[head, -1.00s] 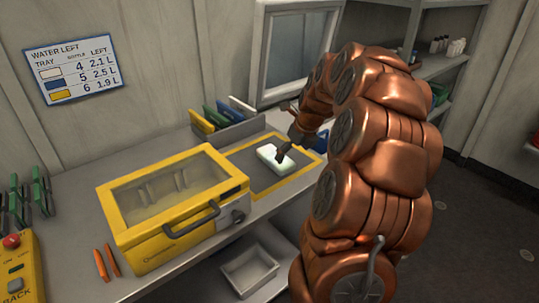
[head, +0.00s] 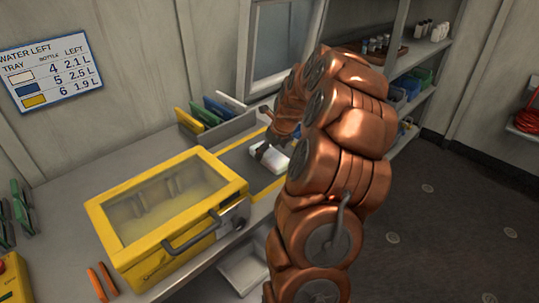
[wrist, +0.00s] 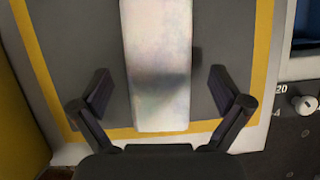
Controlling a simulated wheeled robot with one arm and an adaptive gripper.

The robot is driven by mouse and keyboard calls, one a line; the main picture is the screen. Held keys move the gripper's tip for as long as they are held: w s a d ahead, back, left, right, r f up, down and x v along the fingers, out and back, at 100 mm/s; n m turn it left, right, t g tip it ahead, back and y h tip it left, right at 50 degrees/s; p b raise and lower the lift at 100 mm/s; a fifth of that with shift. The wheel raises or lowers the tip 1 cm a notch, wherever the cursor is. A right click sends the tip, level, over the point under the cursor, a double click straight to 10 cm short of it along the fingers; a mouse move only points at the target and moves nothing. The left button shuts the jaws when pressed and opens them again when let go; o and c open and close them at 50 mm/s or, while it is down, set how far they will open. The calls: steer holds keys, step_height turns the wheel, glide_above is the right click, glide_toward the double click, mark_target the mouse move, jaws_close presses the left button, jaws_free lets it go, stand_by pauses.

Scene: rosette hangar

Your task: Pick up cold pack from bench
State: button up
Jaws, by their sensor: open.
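The cold pack (head: 272,157), a pale white slab, lies on a grey mat with a yellow border (wrist: 233,105) on the bench (head: 62,205). In the wrist view the cold pack (wrist: 158,62) runs lengthwise up the picture, its near end between my fingers. My gripper (wrist: 159,92) is open, with one dark finger on each side of the pack and a gap to both. In the head view my gripper (head: 262,148) is over the mat at the pack's left end, and my arm hides the mat's right part.
A yellow case with a clear lid (head: 165,205) stands on the bench just left of the mat. A grey rack with coloured plates (head: 215,122) stands behind the mat. A white tray (head: 243,268) sits below the bench top. Shelves (head: 410,95) stand at the right.

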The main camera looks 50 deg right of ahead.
steer(key=shift+x, duration=0.8)
steer(key=c, duration=1.5)
steer(key=shift+r, duration=0.1)
